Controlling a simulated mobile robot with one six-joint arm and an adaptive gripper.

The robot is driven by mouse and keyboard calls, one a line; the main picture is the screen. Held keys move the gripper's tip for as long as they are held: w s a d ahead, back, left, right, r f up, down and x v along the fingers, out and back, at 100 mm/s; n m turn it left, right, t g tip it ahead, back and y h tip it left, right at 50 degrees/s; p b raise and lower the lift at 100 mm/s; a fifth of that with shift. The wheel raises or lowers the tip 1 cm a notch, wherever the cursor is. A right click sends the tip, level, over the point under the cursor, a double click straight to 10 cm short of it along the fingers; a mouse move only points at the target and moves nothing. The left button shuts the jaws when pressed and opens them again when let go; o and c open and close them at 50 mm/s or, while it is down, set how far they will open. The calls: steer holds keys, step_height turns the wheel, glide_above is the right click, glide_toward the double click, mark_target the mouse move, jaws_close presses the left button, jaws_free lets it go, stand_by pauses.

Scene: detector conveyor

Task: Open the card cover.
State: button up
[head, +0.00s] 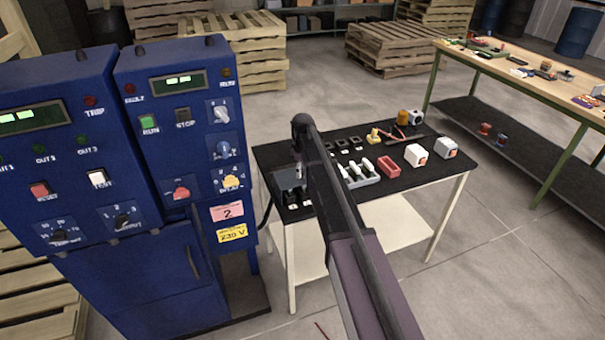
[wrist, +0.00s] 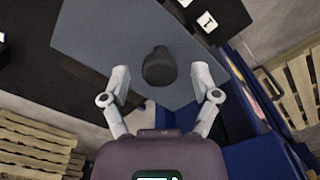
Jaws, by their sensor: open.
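The card cover appears to be the flat grey-blue panel (wrist: 100,35) with a dark round knob (wrist: 159,62) in the wrist view. In the head view the grey panel (head: 286,181) shows at the left end of the black-topped table, partly hidden by my arm. My gripper (wrist: 160,76) is open, with one finger on each side of the knob. I cannot tell whether either finger touches it. In the head view my gripper (head: 298,172) is small and low over the panel. The panel's hinge or edge fixing cannot be made out.
The black tabletop (head: 325,196) also holds a grey tray (head: 366,181), a red bin (head: 394,171) and two white-grey boxes (head: 416,155) to the right. A tall blue control cabinet (head: 190,130) stands close on the left. Floor lies open right of the table.

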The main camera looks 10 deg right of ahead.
steer(key=shift+f, duration=0.1)
jaws_close()
steer(key=w+a, duration=0.3)
steer(key=w, duration=0.9)
steer(key=shift+s, duration=0.1)
jaws_free()
stand_by(0.4)
